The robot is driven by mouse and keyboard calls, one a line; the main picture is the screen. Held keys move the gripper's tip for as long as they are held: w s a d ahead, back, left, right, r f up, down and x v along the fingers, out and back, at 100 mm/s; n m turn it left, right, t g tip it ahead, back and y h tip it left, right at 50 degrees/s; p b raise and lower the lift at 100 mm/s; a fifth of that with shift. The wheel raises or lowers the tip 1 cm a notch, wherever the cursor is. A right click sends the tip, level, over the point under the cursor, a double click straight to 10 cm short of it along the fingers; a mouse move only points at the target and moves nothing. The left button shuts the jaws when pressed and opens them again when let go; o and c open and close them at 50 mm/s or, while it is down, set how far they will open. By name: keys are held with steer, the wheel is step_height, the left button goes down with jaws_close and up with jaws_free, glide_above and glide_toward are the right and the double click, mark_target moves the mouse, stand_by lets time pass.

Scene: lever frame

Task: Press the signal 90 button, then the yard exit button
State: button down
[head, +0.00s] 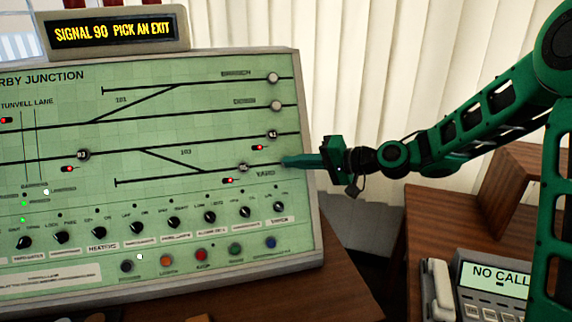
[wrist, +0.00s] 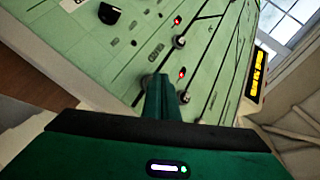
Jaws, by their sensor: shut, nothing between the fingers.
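The green signalling panel (head: 190,130) has a track diagram with round buttons. A grey button (head: 243,168) with a red light sits on the YARD line, its number too small to read. The far right end of that line is behind my gripper (head: 287,161), so a yard exit button there is hidden in the head view. The display (head: 113,31) reads "SIGNAL 90 PICK AN EXIT".
A row of black rotary switches (head: 173,222) and coloured push buttons (head: 202,255) runs along the panel's lower part. A telephone (head: 480,290) stands on the wooden desk at the lower right. Free space lies right of the panel, before pale curtains (head: 350,80).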

steer(key=shift+w+f, duration=0.1)
steer(key=shift+w, duration=0.1)
stand_by(0.3)
steer(key=shift+s, duration=0.1)
steer(key=shift+s+d+r, duration=0.15)
steer(key=shift+s+r, duration=0.25)
steer(key=shift+s, duration=0.25)
steer(key=shift+s+d+r, duration=0.2)
steer(key=shift+s+r, duration=0.2)
steer(key=shift+s, duration=0.3)
steer(key=shift+s+d+r, duration=0.2)
steer(key=shift+s+r, duration=0.2)
steer(key=shift+s, duration=0.35)
steer(key=shift+s+d+r, duration=0.2)
steer(key=shift+s+r, duration=0.2)
steer(key=shift+s, duration=0.3)
